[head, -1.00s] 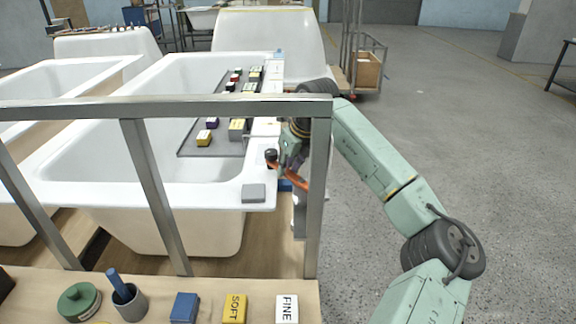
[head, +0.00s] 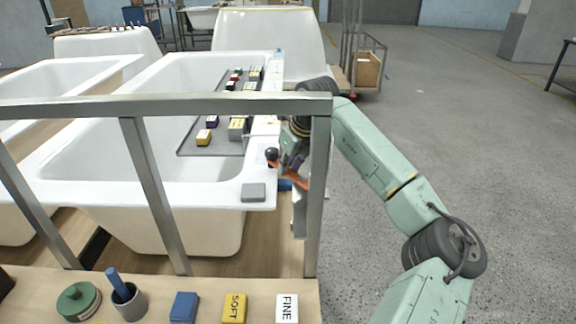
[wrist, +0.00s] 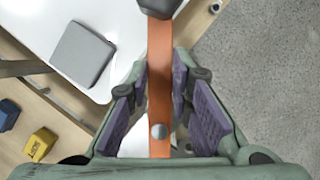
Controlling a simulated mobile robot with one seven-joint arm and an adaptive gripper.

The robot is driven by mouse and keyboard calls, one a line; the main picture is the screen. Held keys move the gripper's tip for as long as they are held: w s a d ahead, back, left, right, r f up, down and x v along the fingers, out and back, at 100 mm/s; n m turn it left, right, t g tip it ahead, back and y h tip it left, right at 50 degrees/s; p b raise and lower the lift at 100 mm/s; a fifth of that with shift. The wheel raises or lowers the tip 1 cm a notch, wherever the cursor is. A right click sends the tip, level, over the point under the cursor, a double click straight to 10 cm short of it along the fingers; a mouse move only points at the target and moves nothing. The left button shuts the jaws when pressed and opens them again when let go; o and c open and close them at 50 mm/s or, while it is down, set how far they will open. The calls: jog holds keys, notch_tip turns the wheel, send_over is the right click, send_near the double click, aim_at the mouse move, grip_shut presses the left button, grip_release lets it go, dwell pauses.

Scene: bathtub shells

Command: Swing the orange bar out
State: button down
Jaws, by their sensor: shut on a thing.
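The orange bar (head: 298,179) is at the right rim of the near white bathtub shell (head: 228,197). It has a black knob (head: 271,153) at its inner end. In the wrist view the bar (wrist: 160,75) runs up the middle between the purple pads of my gripper (wrist: 162,88), which is shut on it. A round metal pin or bolt head (wrist: 159,131) shows on the bar close to the palm. In the head view my gripper (head: 292,160) is beside the tub rim, partly hidden by the grey frame post and my arm.
A grey square pad (head: 253,192) lies on the tub's rim corner, left of the bar. A grey metal rail (head: 165,107) and posts cross in front. A dark tray (head: 215,146) with small blocks spans the tub. Open floor (head: 490,150) lies to the right.

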jog(key=shift+w+d+m+t+h+b, duration=0.2)
jog(key=shift+d+m+h+b, duration=0.3)
jog(key=shift+m+b, duration=0.75)
jog(key=shift+w+d+m+t+h+b, duration=0.2)
jog(key=shift+d+m+h+b, duration=0.35)
jog(key=shift+m+b, duration=0.7)
jog(key=shift+w+d+m+t+h+b, duration=0.15)
jog(key=shift+d+m+h+b, duration=0.35)
jog(key=shift+m+b, duration=0.75)
jog(key=shift+d+m, duration=0.15)
jog(key=shift+m, duration=0.1)
jog(key=c, duration=1.4)
grip_release()
jog(key=shift+c, duration=0.2)
jog(key=shift+r, duration=0.1)
notch_tip(320, 180, up, 10)
